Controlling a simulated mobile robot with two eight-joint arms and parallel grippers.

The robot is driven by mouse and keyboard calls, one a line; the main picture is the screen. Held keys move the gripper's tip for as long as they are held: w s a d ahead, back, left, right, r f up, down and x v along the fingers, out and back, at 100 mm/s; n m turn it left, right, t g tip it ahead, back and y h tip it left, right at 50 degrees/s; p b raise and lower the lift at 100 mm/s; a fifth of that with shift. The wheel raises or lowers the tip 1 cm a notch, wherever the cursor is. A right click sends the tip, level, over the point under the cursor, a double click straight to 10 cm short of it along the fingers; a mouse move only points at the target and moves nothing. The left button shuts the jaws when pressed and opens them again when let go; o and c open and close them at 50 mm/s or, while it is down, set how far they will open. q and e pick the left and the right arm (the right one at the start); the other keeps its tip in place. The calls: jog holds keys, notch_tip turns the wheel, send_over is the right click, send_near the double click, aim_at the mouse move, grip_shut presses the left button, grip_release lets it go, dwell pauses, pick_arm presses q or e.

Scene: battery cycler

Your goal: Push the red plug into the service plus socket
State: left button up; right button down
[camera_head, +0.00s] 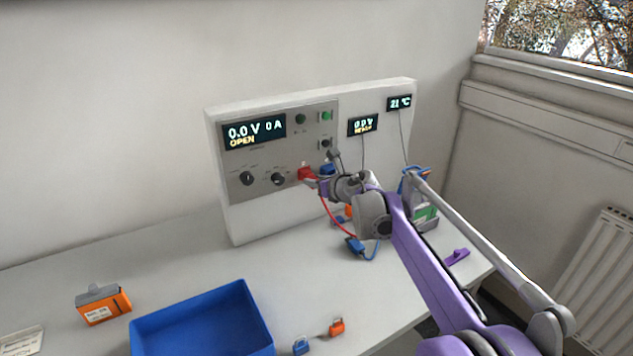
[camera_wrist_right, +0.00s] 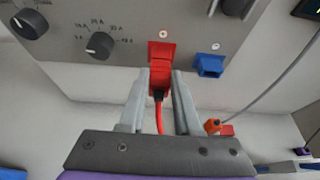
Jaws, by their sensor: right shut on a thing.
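The red plug (camera_wrist_right: 159,78) is between the two fingers of my right gripper (camera_wrist_right: 160,88), which is shut on it. Its red lead hangs down below it. The plug is lined up with the red socket (camera_wrist_right: 161,50) on the grey panel and meets or nearly meets it; I cannot tell how deep it sits. In the head view the right gripper (camera_head: 318,182) is at the lower right of the panel, with red (camera_head: 306,174) showing at its tip. My left gripper is not in view.
A blue socket (camera_wrist_right: 209,65) is just right of the red one. The cycler panel (camera_head: 258,160) has knobs and displays reading 0.0 V, 0 A, OPEN. A blue plug (camera_head: 355,246) lies on the table. A blue bin (camera_head: 243,291), an orange battery (camera_head: 104,304) and small padlocks (camera_head: 337,326) stand in front.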

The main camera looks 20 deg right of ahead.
jog(key=c, duration=0.5)
grip_release()
jog(key=shift+s, duration=0.1)
jog(key=shift+s, duration=0.1)
jog(key=v, duration=1)
jog(key=shift+s+d+r, duration=0.1)
jog(key=shift+s+r, duration=0.05)
jog(key=shift+s, duration=0.15)
